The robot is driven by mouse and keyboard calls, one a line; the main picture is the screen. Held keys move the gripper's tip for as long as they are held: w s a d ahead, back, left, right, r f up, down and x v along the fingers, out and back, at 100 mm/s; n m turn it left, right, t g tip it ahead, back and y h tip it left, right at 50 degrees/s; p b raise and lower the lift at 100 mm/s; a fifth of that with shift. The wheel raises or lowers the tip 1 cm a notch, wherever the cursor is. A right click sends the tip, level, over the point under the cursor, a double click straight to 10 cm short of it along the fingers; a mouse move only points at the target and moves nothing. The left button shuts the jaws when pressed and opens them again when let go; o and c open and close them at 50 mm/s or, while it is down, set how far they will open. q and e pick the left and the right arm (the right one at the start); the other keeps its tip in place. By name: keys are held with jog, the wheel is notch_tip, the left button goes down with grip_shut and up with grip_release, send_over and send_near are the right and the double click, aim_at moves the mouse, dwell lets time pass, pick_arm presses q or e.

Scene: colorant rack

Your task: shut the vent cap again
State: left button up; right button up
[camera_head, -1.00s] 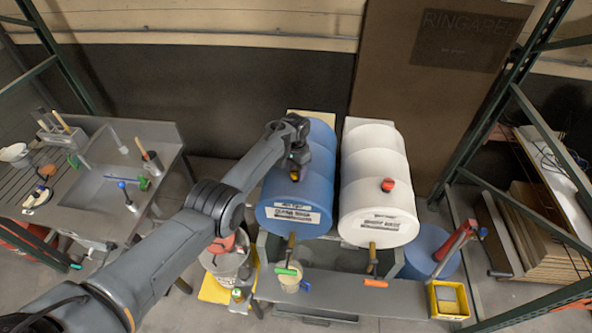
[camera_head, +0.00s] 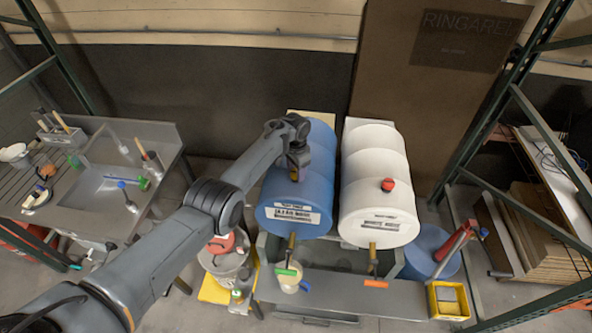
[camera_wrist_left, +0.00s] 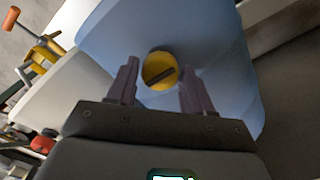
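The vent cap is a round yellow cap (camera_wrist_left: 160,71) with a dark slot across it, on top of the blue drum (camera_wrist_left: 222,50). In the head view the blue drum (camera_head: 300,190) lies on its side, left of the white drum. My left gripper (camera_head: 296,165) is over its upper side and hides most of the cap. In the left wrist view my left gripper (camera_wrist_left: 159,74) is open, with one finger on each side of the cap and gaps visible between fingers and cap. My right gripper is not in view.
The white drum (camera_head: 378,190) with a red cap (camera_head: 388,184) lies close on the right. Below the drums are taps with a green handle (camera_head: 286,271) and an orange handle (camera_head: 375,284). A sink bench (camera_head: 90,205) stands left; green rack posts stand on the right.

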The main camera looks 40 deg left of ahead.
pick_arm(q)
jog(key=shift+o, duration=1.3)
jog(key=shift+r, duration=0.3)
notch_tip(320, 180, up, 10)
